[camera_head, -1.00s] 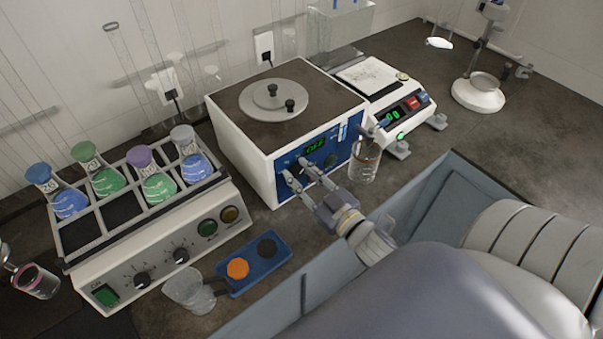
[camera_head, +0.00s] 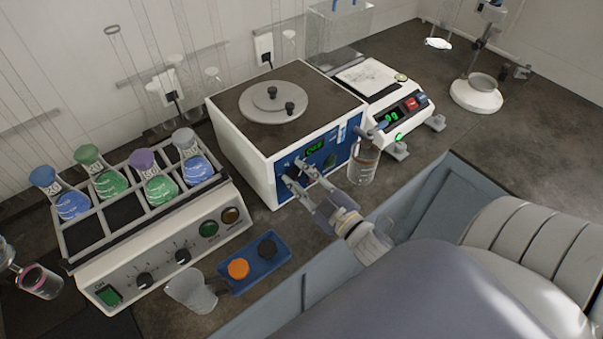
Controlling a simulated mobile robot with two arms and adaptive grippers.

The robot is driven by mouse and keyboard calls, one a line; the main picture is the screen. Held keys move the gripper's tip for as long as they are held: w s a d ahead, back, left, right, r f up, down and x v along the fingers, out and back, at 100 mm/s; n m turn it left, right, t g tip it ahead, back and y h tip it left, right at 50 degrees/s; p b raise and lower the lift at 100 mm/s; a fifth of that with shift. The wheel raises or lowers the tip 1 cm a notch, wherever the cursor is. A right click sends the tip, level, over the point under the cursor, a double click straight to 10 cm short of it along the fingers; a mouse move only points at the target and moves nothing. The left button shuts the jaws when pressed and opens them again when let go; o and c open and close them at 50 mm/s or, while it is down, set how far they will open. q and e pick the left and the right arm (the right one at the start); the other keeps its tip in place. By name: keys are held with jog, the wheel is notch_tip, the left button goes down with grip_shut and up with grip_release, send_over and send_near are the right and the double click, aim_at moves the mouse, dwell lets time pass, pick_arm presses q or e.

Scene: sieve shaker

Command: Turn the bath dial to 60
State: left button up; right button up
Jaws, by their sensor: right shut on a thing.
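The bath (camera_head: 239,144) is a white box with a brown top, a round grey lid and a blue front panel. Its green display (camera_head: 315,147) is lit, but the digits are too small to read surely. My right gripper (camera_head: 297,173) is at the left part of this panel, its fingers shut around the bath dial, which they mostly hide. The dial's pointer and scale cannot be made out. My left gripper is not in view.
A beaker (camera_head: 363,162) stands at the bath's right front corner, close to my right gripper. A white balance (camera_head: 403,106) is to the right. A shaker with flasks (camera_head: 160,238) stands left. A blue tray (camera_head: 281,265) and a clear beaker (camera_head: 190,291) are in front.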

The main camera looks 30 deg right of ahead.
jog(key=o, duration=1.1)
jog(key=shift+s, duration=0.1)
jog(key=s, duration=0.8)
jog(key=s+d, duration=0.1)
jog(key=s, duration=0.2)
jog(key=shift+s, duration=0.4)
jog(key=shift+w, duration=0.1)
